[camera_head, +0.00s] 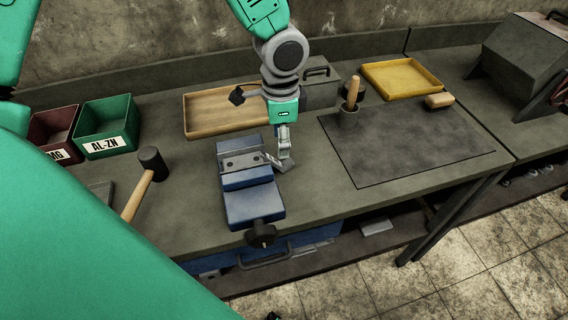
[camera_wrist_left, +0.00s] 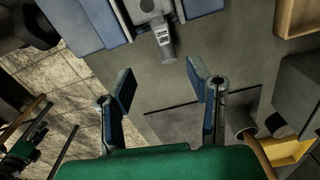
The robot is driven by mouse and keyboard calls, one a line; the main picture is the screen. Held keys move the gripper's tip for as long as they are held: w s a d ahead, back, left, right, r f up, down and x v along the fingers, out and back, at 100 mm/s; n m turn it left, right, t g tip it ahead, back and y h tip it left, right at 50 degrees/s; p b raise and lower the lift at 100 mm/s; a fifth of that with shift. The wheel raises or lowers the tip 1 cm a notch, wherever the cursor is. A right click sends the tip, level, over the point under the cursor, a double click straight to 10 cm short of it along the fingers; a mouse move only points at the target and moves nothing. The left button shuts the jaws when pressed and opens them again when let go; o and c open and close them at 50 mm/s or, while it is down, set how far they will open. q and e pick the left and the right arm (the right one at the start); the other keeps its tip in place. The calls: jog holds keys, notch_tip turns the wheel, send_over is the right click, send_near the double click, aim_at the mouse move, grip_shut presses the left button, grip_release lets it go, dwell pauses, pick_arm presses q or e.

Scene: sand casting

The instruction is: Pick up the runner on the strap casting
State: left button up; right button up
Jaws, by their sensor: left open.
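The strap casting (camera_head: 238,160) is a grey metal piece held in the blue vise (camera_head: 250,205) on the bench. In the left wrist view the casting (camera_wrist_left: 150,6) shows at the top. Its grey runner (camera_wrist_left: 165,42), with a small white label, sticks out from the vise towards my gripper. My left gripper (camera_head: 281,160) is beside the vise on its right, in the head view. In the left wrist view the left gripper (camera_wrist_left: 159,80) is open and empty, and the runner's end lies just beyond the gap between the fingertips. My right gripper is not in view.
A wooden tray (camera_head: 188,118) and grey box (camera_head: 319,97) stand behind. A mallet (camera_head: 136,198) and green bin (camera_head: 109,107) are left. A dark mat (camera_head: 420,145) lies right, with a yellow tray (camera_head: 372,73) behind it. The bench's front edge is close to the vise.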

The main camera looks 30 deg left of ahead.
aim_at(278, 162)
pick_arm(q)
jog(key=f, duration=0.1)
jog(key=a+f, duration=0.1)
jog(key=f, duration=0.2)
jog(key=shift+w+a+f, duration=0.15)
jog(key=shift+a+f, duration=0.1)
jog(key=shift+d+f, duration=0.25)
jog(key=shift+f, duration=0.9)
jog(key=shift+d+f, duration=0.25)
jog(key=shift+f, duration=0.9)
jog(key=shift+a, duration=0.25)
jog(key=shift+c, duration=1.2)
jog(key=shift+a, duration=0.15)
grip_shut()
